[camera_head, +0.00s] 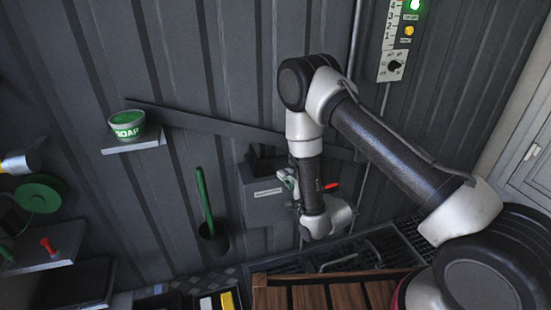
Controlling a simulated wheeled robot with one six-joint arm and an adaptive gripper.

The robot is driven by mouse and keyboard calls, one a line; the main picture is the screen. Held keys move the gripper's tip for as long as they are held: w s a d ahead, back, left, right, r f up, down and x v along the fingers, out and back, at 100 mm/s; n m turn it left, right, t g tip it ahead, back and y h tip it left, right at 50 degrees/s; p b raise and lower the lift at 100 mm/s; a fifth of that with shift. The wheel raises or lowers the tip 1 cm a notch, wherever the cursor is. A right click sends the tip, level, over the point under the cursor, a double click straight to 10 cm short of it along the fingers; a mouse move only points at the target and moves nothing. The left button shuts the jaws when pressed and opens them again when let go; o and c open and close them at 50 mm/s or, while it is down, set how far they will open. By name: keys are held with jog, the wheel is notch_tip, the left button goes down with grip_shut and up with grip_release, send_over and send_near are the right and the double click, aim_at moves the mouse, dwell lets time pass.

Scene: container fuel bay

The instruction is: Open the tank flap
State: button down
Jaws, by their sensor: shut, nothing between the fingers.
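A grey metal box (262,210) with a small pale label is fixed low on the ribbed wall, left of my wrist. Its top looks dark, and its right side is hidden behind my arm. I cannot make out for certain which part is the tank flap. My arm reaches in from the right and hangs down in front of the box. My gripper (287,181) shows small at the box's upper right, partly hidden by my wrist. It is shut and empty. I cannot tell whether it touches the box. A small red part (331,185) shows just right of my wrist.
A green SOAP tub (127,127) stands on a small wall shelf. A green-handled tool stands in a dark holder (213,243) left of the box. A wooden slatted surface (330,293) lies below my arm. A control panel (400,40) with a lit green lamp is at upper right.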

jog(key=shift+m+t, duration=0.3)
jog(key=shift+t, duration=0.2)
jog(key=w+a, duration=0.1)
jog(key=w, duration=0.1)
jog(key=w+a+r, duration=0.1)
jog(key=w, duration=0.2)
jog(key=w+a+r, duration=0.1)
jog(key=w, duration=0.2)
jog(key=shift+a+r, duration=0.1)
jog(key=a, duration=0.2)
jog(key=shift+a, duration=0.35)
jog(key=shift+s+a+r, duration=0.15)
jog(key=shift+s+a, duration=0.15)
jog(key=shift+a, duration=0.45)
